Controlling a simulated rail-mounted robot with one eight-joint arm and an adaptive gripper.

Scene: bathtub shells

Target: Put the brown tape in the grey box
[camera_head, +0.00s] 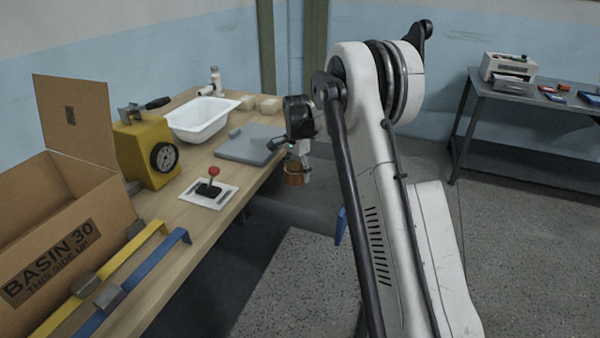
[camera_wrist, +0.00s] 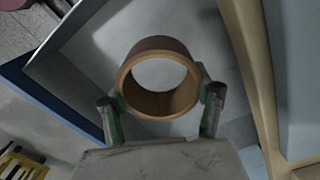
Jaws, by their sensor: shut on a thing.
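The brown tape (camera_wrist: 160,100) is a ring held between the two fingertips of my gripper (camera_wrist: 161,98), with its hole facing the wrist camera. In the head view the tape (camera_head: 294,178) hangs below my gripper (camera_head: 300,163), just off the right edge of the wooden workbench. My gripper is shut on the tape. In the wrist view a grey box-like interior (camera_wrist: 75,65) lies below the tape, with a dark blue edge (camera_wrist: 45,98) at left. I take this for the grey box; its far parts are hidden by the tape and gripper.
The workbench (camera_head: 165,210) holds a white basin (camera_head: 203,118), a grey slab (camera_head: 248,146), a yellow device (camera_head: 146,150), a red-knobbed joystick (camera_head: 210,188) and an open cardboard box (camera_head: 60,235). A dark side table (camera_head: 540,98) stands at right. The floor between is mostly clear.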

